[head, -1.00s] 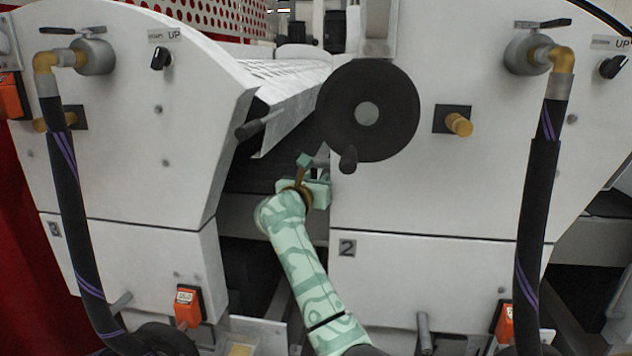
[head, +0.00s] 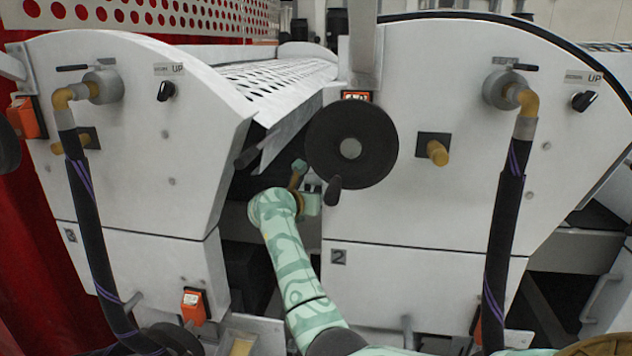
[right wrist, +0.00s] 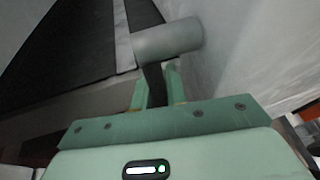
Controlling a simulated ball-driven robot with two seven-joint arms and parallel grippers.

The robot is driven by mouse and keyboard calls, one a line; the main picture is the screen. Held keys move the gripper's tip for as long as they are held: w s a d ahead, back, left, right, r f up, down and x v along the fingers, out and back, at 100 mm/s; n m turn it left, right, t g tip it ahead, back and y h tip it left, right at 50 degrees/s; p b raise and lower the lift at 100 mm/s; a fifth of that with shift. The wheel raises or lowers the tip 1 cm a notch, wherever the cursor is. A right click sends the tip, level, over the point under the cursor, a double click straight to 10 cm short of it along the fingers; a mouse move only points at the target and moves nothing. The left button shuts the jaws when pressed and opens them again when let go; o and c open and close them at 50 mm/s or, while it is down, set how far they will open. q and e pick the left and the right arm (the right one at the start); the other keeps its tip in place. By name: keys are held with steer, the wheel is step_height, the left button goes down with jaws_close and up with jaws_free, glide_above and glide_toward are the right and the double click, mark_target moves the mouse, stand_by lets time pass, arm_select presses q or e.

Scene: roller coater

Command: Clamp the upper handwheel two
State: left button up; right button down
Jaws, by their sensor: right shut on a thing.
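The upper handwheel two (head: 378,140) is a large black disc with a grey hub, on the white machine end panel marked 2. Its dark handle (head: 334,190) hangs at its lower left. My right gripper (head: 310,203) is beside and behind this handle, at the panel's left edge, partly hidden by my wrist. In the right wrist view, my right gripper's (right wrist: 160,92) fingers are shut around a dark stem (right wrist: 153,85) with a grey cylinder (right wrist: 168,40) across its far end. The rest of the wheel cannot be made out there. My left gripper is not in view.
A white panel marked 3 (head: 130,150) stands at the left, with a dark gap between the panels. Black hoses (head: 88,220) (head: 503,230) hang in front of both. A brass knob (head: 437,152) sticks out right of the wheel.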

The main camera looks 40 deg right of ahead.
steer(key=y+p, duration=0.1)
steer(key=a+g+p, duration=0.1)
steer(key=p, duration=0.1)
steer(key=shift+s+r+y, duration=0.3)
steer(key=shift+y, duration=0.1)
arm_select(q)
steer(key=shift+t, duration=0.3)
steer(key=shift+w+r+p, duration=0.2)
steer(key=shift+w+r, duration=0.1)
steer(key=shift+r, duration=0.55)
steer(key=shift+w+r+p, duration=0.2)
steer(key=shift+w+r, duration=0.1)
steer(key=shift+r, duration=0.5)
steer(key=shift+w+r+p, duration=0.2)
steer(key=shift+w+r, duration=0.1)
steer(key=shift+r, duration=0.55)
arm_select(e)
steer(key=shift+s+f+g+y, duration=0.1)
steer(key=shift+f+g+y, duration=0.1)
steer(key=shift+g+y, duration=0.2)
steer(key=shift+a, duration=0.1)
steer(key=c, duration=1.7)
jaws_free()
